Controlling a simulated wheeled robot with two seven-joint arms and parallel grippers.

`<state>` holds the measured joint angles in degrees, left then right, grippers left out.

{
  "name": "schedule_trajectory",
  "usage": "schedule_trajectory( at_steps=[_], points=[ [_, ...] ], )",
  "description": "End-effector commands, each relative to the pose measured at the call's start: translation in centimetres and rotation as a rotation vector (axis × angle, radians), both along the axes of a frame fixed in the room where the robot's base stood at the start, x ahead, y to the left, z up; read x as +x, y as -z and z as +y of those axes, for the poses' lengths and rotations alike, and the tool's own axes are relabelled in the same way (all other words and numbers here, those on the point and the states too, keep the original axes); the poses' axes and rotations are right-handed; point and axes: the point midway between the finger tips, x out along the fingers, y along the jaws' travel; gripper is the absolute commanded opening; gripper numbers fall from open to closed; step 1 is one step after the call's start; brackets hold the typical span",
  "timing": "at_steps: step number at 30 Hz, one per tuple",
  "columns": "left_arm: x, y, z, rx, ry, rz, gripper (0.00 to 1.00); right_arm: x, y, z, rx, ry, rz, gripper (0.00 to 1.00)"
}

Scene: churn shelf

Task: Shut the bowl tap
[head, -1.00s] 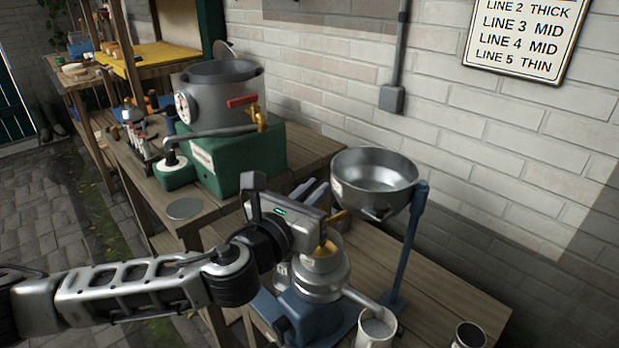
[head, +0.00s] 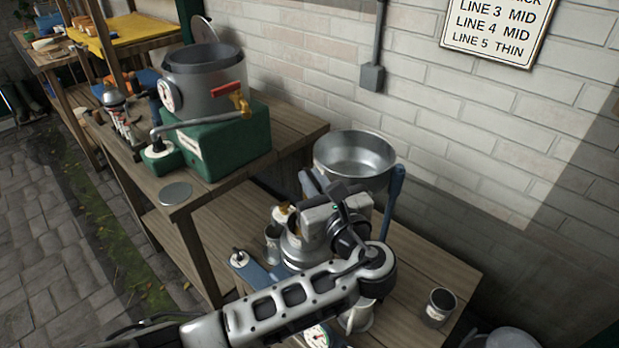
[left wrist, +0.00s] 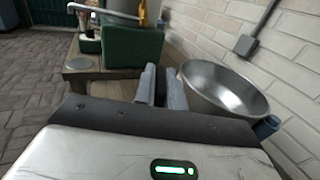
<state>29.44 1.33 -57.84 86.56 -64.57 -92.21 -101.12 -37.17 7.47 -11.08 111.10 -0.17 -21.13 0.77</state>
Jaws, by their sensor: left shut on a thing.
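The steel bowl (head: 350,152) is held on a blue post (head: 394,198) above the lower bench. It also shows at the right of the left wrist view (left wrist: 226,88). My left gripper (head: 317,183) is at the front left of the bowl, just under its rim. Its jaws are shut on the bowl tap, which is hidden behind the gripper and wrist. In the left wrist view the two pale fingers (left wrist: 160,86) stand close together, left of the bowl. My right gripper is not in view.
A steel pot (head: 207,82) with a red-handled brass tap sits on a green block (head: 222,148) on the higher bench. A metal separator body (head: 296,250) stands below my left wrist. A small cup (head: 438,307) stands at the lower bench's right end. A brick wall closes the back.

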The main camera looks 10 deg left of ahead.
Motion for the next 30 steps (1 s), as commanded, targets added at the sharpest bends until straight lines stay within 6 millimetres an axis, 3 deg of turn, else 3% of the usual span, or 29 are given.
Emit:
schedule_trajectory(
  at_steps=[9, 26, 27, 29, 30],
  points=[
    [0.32, -0.1, -0.39, 0.0, -0.13, -0.003, 0.0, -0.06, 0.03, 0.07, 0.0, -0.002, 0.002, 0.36],
    [0.42, -0.1, -0.33, 0.0, -0.16, -0.004, 0.0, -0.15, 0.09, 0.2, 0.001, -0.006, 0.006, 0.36],
    [0.42, -0.1, -0.33, 0.0, -0.16, -0.004, 0.17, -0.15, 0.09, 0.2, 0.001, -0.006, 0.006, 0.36],
    [0.42, -0.1, -0.33, 0.0, -0.16, -0.004, 0.34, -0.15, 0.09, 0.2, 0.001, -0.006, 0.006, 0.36],
    [0.41, -0.09, -0.33, 0.0, -0.159, -0.004, 0.34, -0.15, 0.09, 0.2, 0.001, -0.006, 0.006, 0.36]
  ],
)
